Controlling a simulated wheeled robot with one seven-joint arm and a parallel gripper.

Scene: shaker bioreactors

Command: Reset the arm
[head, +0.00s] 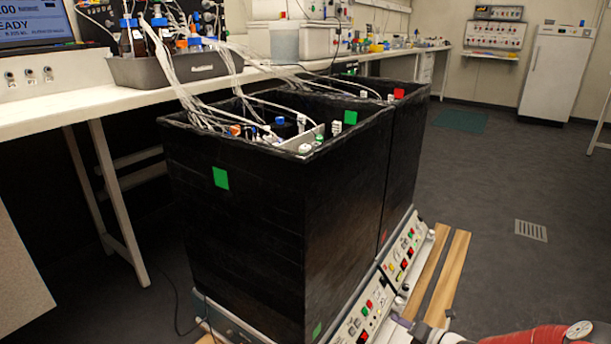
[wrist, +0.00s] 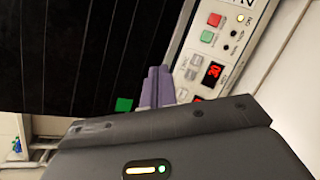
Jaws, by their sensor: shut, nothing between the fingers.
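My gripper (wrist: 158,86) shows in the wrist view as two purple-grey fingers pressed together, shut and empty. The fingers point toward the gap between the black bioreactor box (wrist: 70,50) and the white control panel (wrist: 225,45). I cannot tell whether they touch either. In the head view my red arm enters at the bottom right, low beside the shaker's front panel (head: 360,318). Two black boxes (head: 240,230) stand on the shaker bases, with tubes and caps at their open tops.
A white bench (head: 75,115) with a dark tray of bottles (head: 175,72) runs along the back left. Wooden planks (head: 447,280) lie on the floor beside the shakers. The floor (head: 490,190) to the right is mostly clear, with a drain grate (head: 531,230). A white cabinet (head: 556,75) stands far back.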

